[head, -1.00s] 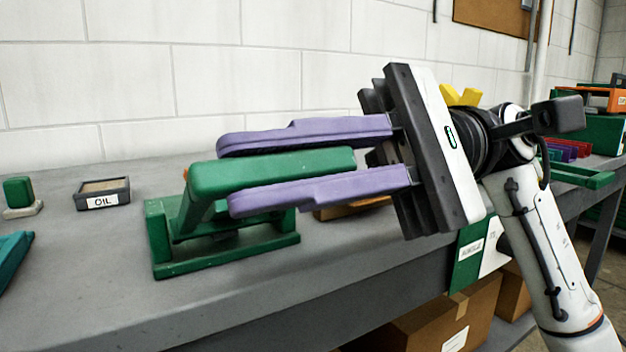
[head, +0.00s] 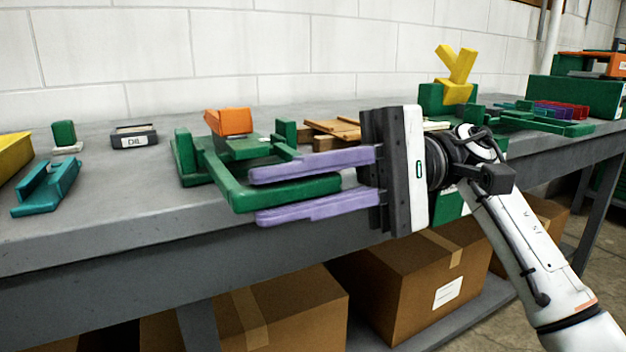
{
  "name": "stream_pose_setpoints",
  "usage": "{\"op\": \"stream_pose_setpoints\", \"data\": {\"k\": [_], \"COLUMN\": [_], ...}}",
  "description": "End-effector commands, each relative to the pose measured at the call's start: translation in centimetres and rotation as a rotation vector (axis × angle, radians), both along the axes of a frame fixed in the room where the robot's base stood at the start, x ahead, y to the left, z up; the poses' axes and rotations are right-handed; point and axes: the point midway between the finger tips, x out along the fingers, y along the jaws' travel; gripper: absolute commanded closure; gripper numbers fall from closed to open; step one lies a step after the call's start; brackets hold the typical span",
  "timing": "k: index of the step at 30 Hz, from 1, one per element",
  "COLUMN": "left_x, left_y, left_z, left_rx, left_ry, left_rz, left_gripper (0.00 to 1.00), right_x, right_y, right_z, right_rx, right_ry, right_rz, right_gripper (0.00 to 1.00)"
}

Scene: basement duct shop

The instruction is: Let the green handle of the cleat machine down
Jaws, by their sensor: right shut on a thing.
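The green handle (head: 285,192) of the cleat machine is a thick bar. It now lies low, reaching out past the front edge of the bench. The machine's green base (head: 188,168) sits on the bench, with an orange block (head: 229,122) on its middle part. My right gripper (head: 258,197) comes in from the right. Its two purple fingers are around the bar, one above and one below, shut on it. My left gripper is not in view.
A grey bench (head: 100,222) runs across the view. On it are a teal bracket (head: 46,188), an oil box (head: 134,137), a wooden piece (head: 335,132) and a yellow Y-shaped piece (head: 457,75). Cardboard boxes (head: 410,275) stand below.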

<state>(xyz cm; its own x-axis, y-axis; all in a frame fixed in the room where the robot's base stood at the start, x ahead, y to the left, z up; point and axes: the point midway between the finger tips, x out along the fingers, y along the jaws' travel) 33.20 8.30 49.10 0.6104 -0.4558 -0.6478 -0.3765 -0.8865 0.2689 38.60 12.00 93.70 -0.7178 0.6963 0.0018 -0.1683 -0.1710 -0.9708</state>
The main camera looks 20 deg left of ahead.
Motion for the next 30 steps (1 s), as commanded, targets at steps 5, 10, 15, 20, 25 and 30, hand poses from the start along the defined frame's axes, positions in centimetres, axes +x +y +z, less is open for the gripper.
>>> {"op": "stream_pose_setpoints", "data": {"k": [5, 10, 15, 20, 25, 30], "left_x": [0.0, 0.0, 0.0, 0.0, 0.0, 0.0], "left_y": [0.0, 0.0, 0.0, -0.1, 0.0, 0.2], "left_z": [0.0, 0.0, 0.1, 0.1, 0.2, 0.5], "left_rx": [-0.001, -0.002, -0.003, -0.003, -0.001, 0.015], "left_ry": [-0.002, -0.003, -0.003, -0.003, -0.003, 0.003], "left_rz": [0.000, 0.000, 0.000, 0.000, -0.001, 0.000], "left_gripper": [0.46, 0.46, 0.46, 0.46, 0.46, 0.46], "right_x": [0.2, 0.3, 0.3, 0.2, 0.5, 2.2], "right_y": [0.4, 0.3, 0.3, 0.2, -0.1, -1.7], "right_z": [-0.7, -0.8, -0.7, -0.5, -0.3, -0.1], "right_rx": [-0.014, -0.016, -0.014, -0.010, -0.008, -0.009], "right_ry": [0.007, 0.008, 0.009, 0.006, 0.003, 0.005], "right_rz": [-0.007, -0.012, -0.012, -0.010, -0.009, -0.012], "right_gripper": [1.00, 1.00, 0.66, 0.66, 0.66, 0.66]}}
